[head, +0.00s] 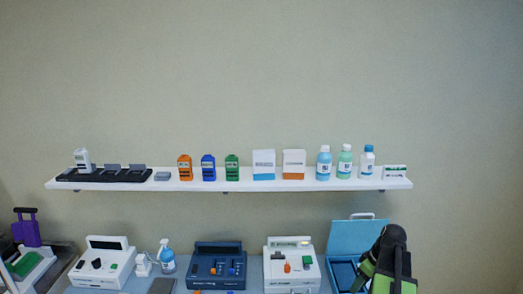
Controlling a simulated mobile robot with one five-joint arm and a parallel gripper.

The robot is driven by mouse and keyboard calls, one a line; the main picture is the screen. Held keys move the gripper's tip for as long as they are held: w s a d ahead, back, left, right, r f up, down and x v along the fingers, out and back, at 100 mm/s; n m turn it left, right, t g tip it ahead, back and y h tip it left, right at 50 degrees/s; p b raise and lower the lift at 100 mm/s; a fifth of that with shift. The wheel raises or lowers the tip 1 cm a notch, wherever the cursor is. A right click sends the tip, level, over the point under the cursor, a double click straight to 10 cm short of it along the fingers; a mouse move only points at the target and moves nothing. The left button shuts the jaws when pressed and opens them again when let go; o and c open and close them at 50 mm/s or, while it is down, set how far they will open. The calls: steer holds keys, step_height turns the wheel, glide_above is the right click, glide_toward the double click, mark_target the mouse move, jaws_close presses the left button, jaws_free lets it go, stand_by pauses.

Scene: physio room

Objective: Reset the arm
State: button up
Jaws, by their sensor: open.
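My gripper (388,270) shows at the lower right of the head view, in black and green, in front of the open blue case (352,238). The lower part of the arm is cut off by the frame edge. I see nothing held in it. Its jaws are open, though the fingertips are hard to make out at this size.
A white wall shelf (240,185) holds a dark charging rack (105,175), small coloured devices, boxes and bottles. Below, a counter carries a white device (103,262), a spray bottle (167,260), a navy device (217,266) and another white device (291,266). The wall above is bare.

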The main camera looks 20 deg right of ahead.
steer(key=w+a+f+m+g+h, duration=0.15)
steer(key=w+a, duration=0.25)
steer(key=a, duration=1.6)
steer(key=w+a+m+h, duration=0.15)
steer(key=w+a, duration=0.25)
steer(key=a, duration=1.5)
step_height(320, 180, down, 10)
steer(key=s+y+b, duration=0.1)
steer(key=s+b, duration=0.1)
steer(key=b, duration=0.8)
steer(key=shift+s+d+m+g+b, duration=0.25)
steer(key=shift+d+m+g+b, duration=0.05)
steer(key=shift+d+g, duration=0.05)
steer(key=shift+r, duration=0.15)
steer(key=shift+c, duration=0.6)
